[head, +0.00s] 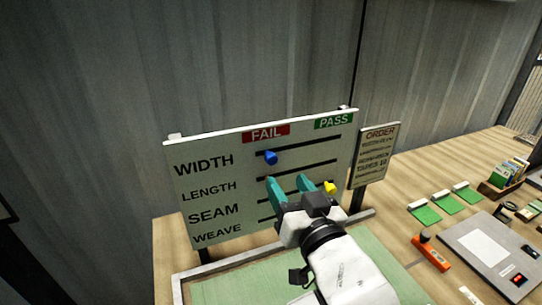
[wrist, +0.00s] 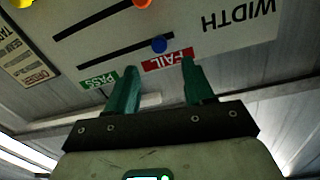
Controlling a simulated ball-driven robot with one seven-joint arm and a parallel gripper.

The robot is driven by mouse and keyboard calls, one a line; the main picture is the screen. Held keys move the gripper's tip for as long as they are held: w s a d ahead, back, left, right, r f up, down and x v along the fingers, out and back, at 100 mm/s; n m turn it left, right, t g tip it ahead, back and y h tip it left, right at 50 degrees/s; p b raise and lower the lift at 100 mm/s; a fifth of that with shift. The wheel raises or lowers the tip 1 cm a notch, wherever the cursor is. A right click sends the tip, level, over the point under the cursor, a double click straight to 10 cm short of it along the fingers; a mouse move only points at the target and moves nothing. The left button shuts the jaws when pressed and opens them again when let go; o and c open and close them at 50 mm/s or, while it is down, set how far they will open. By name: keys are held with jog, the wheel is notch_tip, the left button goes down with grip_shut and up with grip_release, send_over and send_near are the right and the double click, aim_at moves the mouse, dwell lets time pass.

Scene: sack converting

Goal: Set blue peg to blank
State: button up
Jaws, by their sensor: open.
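The upright white board (head: 215,225) has rows WIDTH, LENGTH, SEAM and WEAVE with dark slots, under a red FAIL label (head: 266,133) and a green PASS label (head: 334,121). The blue peg (head: 271,158) stands in the top, WIDTH slot near its FAIL end. My gripper (head: 289,186) is open and empty in front of the board, below the blue peg in the head view. In the upside-down wrist view, the blue peg (wrist: 159,45) appears between and beyond the teal fingertips (wrist: 158,68), apart from both. The PASS label (wrist: 98,80) is beside one finger.
A yellow peg (head: 330,187) sits at the right of a lower slot. An orange peg (wrist: 142,3) is close by in the wrist view. An order sign (head: 375,155) stands right of the board. Green cards (head: 425,213) and a grey panel (head: 490,250) lie further right.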

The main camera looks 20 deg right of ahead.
aim_at(273, 161)
jog(key=w, duration=0.3)
jog(key=w+p, duration=0.1)
jog(key=w, duration=0.5)
jog(key=shift+d+p, duration=0.25)
jog(key=shift+p, duration=0.15)
grip_shut()
